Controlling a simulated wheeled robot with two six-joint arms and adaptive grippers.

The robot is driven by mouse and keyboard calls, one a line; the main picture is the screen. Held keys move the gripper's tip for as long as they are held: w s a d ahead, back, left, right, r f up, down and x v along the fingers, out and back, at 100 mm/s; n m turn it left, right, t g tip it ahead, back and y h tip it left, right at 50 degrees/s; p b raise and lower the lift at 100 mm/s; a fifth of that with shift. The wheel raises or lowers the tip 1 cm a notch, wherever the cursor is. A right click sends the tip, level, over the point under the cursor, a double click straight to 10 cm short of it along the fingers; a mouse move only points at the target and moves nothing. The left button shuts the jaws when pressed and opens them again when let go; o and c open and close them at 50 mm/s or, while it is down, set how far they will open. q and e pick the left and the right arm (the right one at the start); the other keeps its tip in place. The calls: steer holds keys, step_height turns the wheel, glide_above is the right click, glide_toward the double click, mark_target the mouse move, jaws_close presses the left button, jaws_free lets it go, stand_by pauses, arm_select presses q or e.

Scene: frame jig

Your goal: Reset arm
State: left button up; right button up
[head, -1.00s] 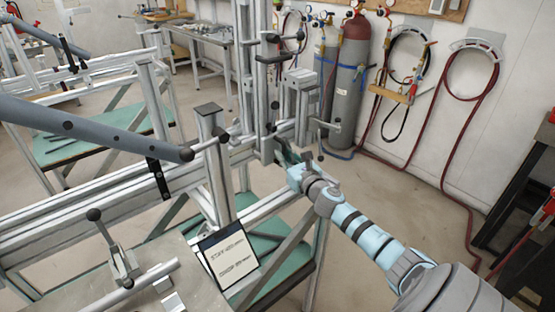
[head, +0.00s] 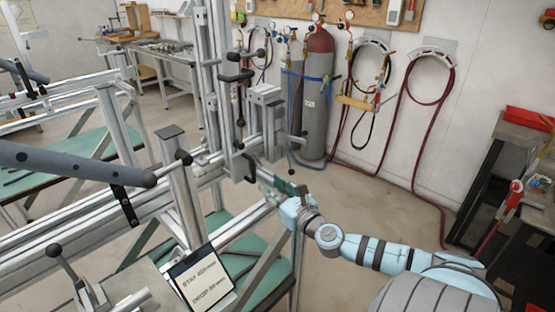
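My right arm comes in from the lower right, with light blue and grey links. My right gripper (head: 280,186) is at its end, in front of the metal frame jig (head: 190,205). It is small and partly dark against the frame, so I cannot tell whether its fingers are open or shut. It appears close to a black handle on the jig's upright, but contact is unclear. My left gripper is not in view.
A sign (head: 200,280) stands at the jig's front. A toggle clamp (head: 68,270) is at lower left. Gas cylinders (head: 318,100) and hoses (head: 432,75) are by the back wall. A dark rack (head: 500,165) stands at right. The floor between is clear.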

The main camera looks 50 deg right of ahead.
steer(key=v, duration=0.2)
steer(key=shift+s+a, duration=0.15)
steer(key=shift+s, duration=0.1)
stand_by(0.3)
